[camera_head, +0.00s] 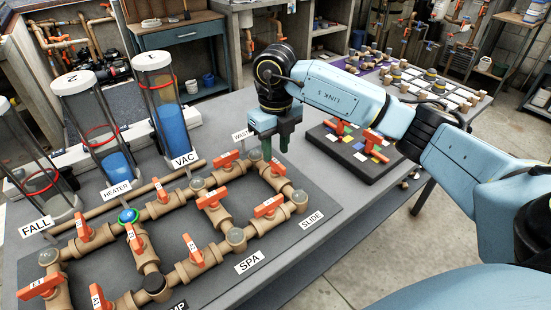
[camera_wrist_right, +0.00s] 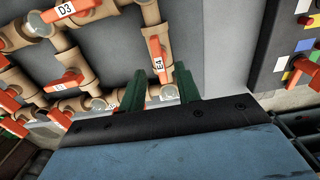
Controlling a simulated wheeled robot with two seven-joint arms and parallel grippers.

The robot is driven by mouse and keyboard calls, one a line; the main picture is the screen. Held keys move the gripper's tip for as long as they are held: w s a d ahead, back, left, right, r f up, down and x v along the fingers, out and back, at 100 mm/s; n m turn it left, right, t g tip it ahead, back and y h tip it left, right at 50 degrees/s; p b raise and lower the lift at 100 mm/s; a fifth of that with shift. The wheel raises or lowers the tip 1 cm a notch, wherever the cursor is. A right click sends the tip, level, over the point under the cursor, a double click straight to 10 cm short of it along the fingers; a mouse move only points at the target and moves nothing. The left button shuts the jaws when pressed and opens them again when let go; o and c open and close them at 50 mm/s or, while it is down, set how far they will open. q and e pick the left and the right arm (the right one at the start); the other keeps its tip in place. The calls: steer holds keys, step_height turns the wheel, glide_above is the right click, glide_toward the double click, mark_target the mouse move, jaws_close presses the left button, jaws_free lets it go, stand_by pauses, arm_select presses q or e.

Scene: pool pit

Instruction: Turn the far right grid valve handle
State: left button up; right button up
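The grid of tan pipes (camera_head: 184,275) lies on a dark board (camera_head: 310,220) and carries several orange valve handles. The far right handle (camera_head: 277,166) sits on the right-hand pipe run below my right gripper. In the wrist view an orange handle labelled E4 (camera_wrist_right: 157,58) stands in line with the gap between my green fingertips. My right gripper (camera_head: 274,145) points down and is open, its two fingers apart and nothing held between them. It also shows in the wrist view (camera_wrist_right: 158,90). Whether a finger touches the handle, I cannot tell. My left gripper is not in view.
Clear cylinders, one with blue liquid (camera_head: 172,128), stand behind the grid at the left. A dark board with coloured squares (camera_head: 358,150) and orange handles lies to the right. Neighbouring handles (camera_head: 228,160) and a WASTE sign (camera_head: 241,135) are close to the gripper.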

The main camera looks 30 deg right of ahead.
mark_target(276, 161)
steer(key=shift+f, duration=1.8)
jaws_close()
